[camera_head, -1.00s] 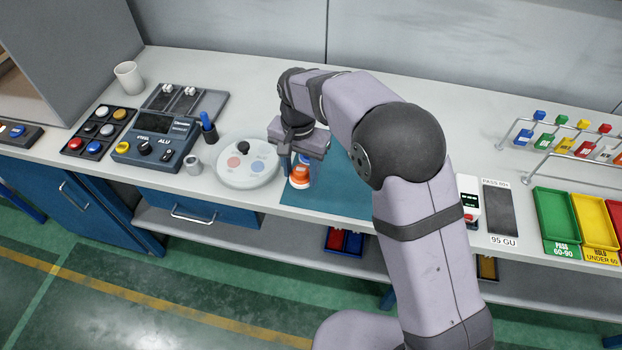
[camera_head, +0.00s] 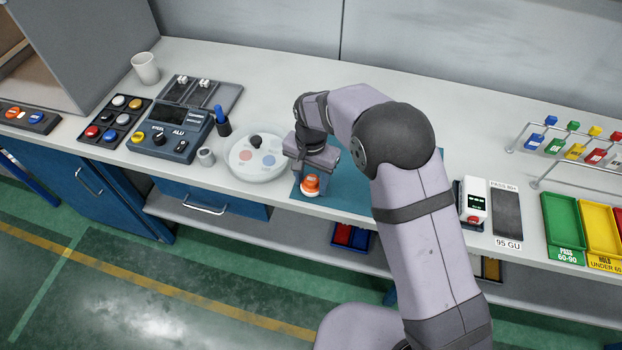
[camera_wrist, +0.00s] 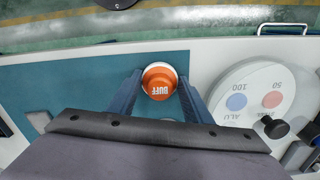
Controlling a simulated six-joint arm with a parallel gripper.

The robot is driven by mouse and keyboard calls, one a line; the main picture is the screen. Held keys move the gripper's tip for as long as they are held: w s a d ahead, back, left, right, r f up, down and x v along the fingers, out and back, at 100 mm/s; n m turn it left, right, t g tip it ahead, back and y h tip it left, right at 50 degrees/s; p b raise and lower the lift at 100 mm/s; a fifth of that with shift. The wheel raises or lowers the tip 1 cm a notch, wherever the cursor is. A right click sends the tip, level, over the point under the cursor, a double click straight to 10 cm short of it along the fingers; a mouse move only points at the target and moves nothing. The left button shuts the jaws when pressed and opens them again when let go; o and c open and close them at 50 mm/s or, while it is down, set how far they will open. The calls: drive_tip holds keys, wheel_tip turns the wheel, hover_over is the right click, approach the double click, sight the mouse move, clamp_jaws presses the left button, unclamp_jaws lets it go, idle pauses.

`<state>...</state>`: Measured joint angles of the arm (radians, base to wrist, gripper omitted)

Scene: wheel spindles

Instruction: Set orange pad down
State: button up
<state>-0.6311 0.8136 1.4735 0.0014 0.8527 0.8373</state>
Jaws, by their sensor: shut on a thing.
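The orange pad (camera_head: 311,183) is a small round piece with a pale base, at the front left of the teal mat (camera_head: 349,191). In the wrist view the orange pad (camera_wrist: 159,81) shows "BUFF" lettering on its top and sits between both blue fingers. My gripper (camera_head: 311,180) is shut on it, pointing down; it also shows in the wrist view (camera_wrist: 160,76). The pad looks upright and low over the mat, near its front edge. I cannot tell whether its underside touches the mat.
A round white disc (camera_head: 272,172) with coloured spots and a black knob lies just left of the mat. A white meter (camera_head: 473,201) and green tray (camera_head: 563,222) are at right.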

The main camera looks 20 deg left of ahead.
sight(311, 180)
drive_tip(key=shift+f, duration=0.1)
drive_tip(key=shift+f, duration=0.15)
drive_tip(key=o, duration=0.9)
drive_tip(key=shift+o, duration=0.2)
wheel_tip(311, 180, up, 12)
drive_tip(key=b, duration=0.3)
drive_tip(key=shift+r, duration=0.25)
